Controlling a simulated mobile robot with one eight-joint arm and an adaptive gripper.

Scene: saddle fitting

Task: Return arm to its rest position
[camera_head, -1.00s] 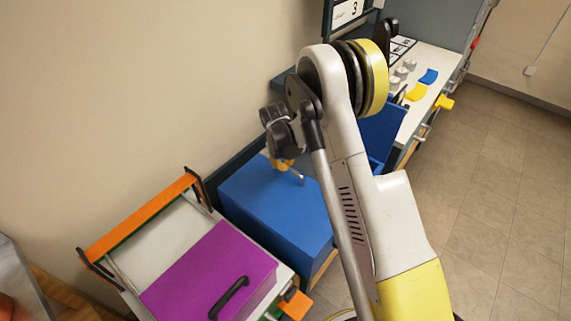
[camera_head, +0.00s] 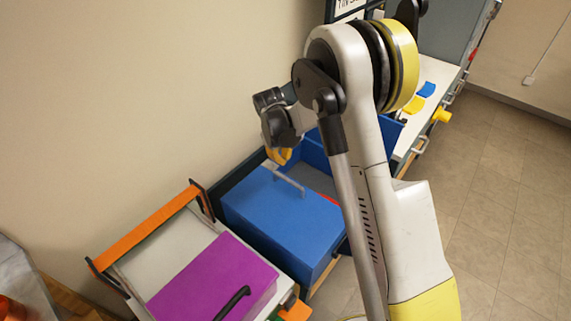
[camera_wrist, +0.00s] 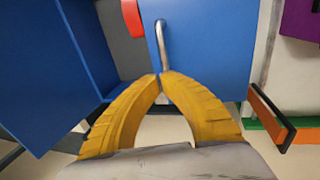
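My gripper (camera_head: 279,157) hangs near the left end of a grey bar handle (camera_head: 290,182) on top of a blue box (camera_head: 275,215). In the wrist view its two yellow fingers (camera_wrist: 161,76) meet at the tips, with nothing visible between them. The handle (camera_wrist: 163,45) rises in that picture from just beyond the fingertips, over the blue surface (camera_wrist: 210,50). I cannot tell whether the tips touch the handle. My arm stretches from the lower right and bends down to the gripper, hiding part of the scene behind it.
An open blue compartment (camera_head: 314,152) lies behind the blue box, with a red piece (camera_wrist: 132,18) inside. A purple box (camera_head: 205,285) and an orange bar (camera_head: 145,230) are at lower left. A white bench (camera_head: 438,72) holds blue and yellow pieces. Open floor (camera_head: 500,200) lies right.

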